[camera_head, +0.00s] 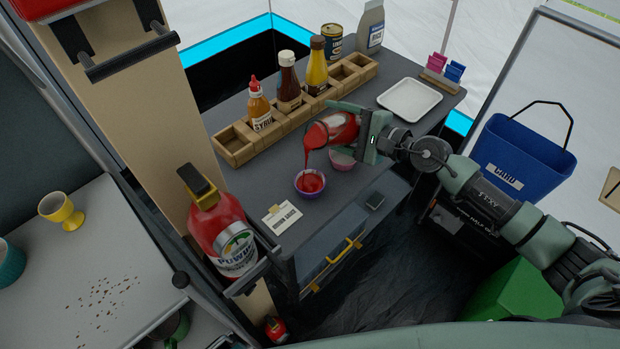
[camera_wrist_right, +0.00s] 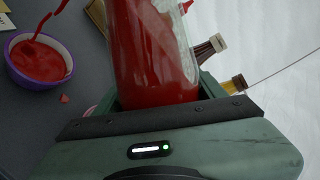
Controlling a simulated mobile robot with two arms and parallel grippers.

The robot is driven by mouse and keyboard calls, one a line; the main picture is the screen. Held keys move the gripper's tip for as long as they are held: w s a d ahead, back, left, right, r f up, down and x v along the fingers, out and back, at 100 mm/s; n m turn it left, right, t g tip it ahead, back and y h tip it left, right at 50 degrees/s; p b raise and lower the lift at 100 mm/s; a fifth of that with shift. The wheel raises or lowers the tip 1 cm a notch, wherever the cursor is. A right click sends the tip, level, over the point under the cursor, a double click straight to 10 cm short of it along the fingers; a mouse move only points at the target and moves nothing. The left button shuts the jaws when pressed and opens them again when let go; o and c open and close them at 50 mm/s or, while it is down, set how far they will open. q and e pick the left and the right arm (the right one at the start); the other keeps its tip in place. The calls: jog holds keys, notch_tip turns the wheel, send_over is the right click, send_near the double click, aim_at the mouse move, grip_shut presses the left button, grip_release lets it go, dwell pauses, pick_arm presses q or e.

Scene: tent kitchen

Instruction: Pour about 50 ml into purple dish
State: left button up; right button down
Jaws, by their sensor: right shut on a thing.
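The purple dish (camera_head: 309,194) stands on the dark grey counter and holds red sauce. It also shows at the left of the right wrist view (camera_wrist_right: 36,86). My right gripper (camera_head: 360,130) is shut on a clear container of red sauce (camera_head: 336,127), which is tilted with its mouth to the left above the dish. A red stream (camera_head: 307,160) runs from its mouth into the dish; the stream also shows in the wrist view (camera_wrist_right: 50,18). A small red spot (camera_wrist_right: 64,98) lies on the counter beside the dish. My left gripper is not in view.
A pink dish (camera_head: 342,162) is partly hidden behind the held container. A wooden rack (camera_head: 234,150) with several sauce bottles stands along the back. A white tray (camera_head: 409,99) is at the right. A label card (camera_head: 282,217) lies near the front edge.

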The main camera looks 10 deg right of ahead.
aim_at(327, 122)
jog(key=r+m, duration=0.1)
jog(key=s+a+r+m+y+b, duration=0.1)
jog(key=m, duration=0.1)
jog(key=shift+a, duration=0.3)
jog(key=shift+s+a+r+m, duration=0.2)
jog(key=shift+a+r+m, duration=0.05)
jog(key=shift+m, duration=0.35)
